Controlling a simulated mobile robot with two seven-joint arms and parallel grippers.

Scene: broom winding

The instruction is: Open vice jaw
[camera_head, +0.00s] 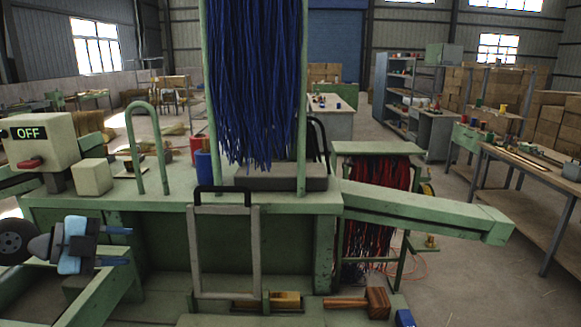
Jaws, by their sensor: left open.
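The green broom-winding bench (120,200) fills the middle of the view. No part of it shows clearly as a vice jaw. A dark grey block (315,180) sits on the bench top under hanging blue bristles (255,80), which hide part of it. A pale frame with a black top handle (255,250) stands upright at the bench's front. My left gripper (122,247) is at the lower left, in front of the bench. Its two blue-tipped fingers point right, apart and empty, clear of the frame. My right gripper is not seen.
A grey box marked OFF (40,140) stands at the left. A green hoop (140,115) rises from the bench top. A wooden mallet (375,302) and wooden blocks (285,300) lie low in front. A green beam (430,207) juts right. Red bristles (380,172) hang behind it.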

